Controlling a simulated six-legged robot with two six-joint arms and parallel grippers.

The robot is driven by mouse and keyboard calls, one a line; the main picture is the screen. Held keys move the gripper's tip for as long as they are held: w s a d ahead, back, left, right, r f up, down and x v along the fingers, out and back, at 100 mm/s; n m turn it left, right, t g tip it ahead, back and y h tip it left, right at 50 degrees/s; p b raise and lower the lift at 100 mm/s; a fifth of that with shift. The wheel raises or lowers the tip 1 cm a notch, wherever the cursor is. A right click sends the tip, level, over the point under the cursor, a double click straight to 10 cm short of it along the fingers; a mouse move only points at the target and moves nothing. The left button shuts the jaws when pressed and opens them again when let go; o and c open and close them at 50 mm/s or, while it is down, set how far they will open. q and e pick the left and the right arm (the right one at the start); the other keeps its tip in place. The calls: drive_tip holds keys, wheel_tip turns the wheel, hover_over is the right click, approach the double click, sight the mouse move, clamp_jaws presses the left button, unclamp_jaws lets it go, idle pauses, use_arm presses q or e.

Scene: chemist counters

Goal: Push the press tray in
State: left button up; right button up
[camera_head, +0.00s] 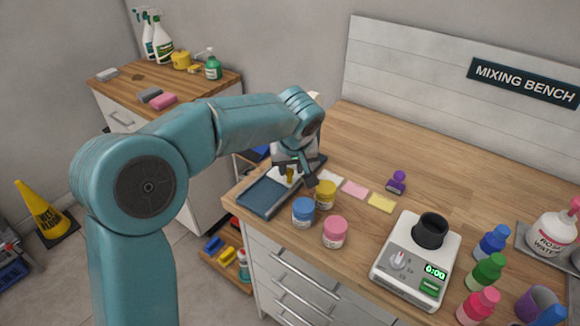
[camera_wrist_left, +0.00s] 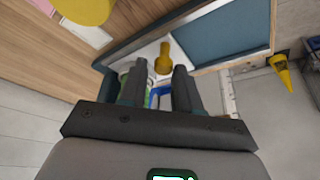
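A flat dark blue tray (camera_head: 268,196) with a pale rim lies at the left end of the mixing bench. It also shows at the top of the left wrist view (camera_wrist_left: 222,28). A yellow-orange knob (camera_wrist_left: 163,60) stands on a white part beside the blue panel; in the head view it is a small yellow spot (camera_head: 290,175). My left gripper (camera_head: 296,170) is over the tray's back part, pointing down. In the wrist view its fingers (camera_wrist_left: 158,75) are apart, with the knob between or just beyond the tips and gaps on both sides. My forearm hides much of the white press body. My right gripper is not in view.
Yellow (camera_head: 325,194), blue (camera_head: 303,212) and pink (camera_head: 335,232) jars stand close right of the tray. Coloured cards (camera_head: 355,189) and a purple stamp (camera_head: 396,182) lie behind them. A white scale (camera_head: 415,262) is further right. The back of the bench is clear.

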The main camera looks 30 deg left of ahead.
use_arm(q)
drive_tip(key=shift+o, duration=0.8)
drive_tip(key=shift+w+f, duration=0.2)
drive_tip(key=shift+s+r, duration=0.2)
drive_tip(key=shift+s, duration=0.1)
drive_tip(key=p+v, duration=0.1)
drive_tip(key=v, duration=1.5)
drive_tip(key=shift+w, duration=0.25)
drive_tip(key=shift+s+r, duration=0.1)
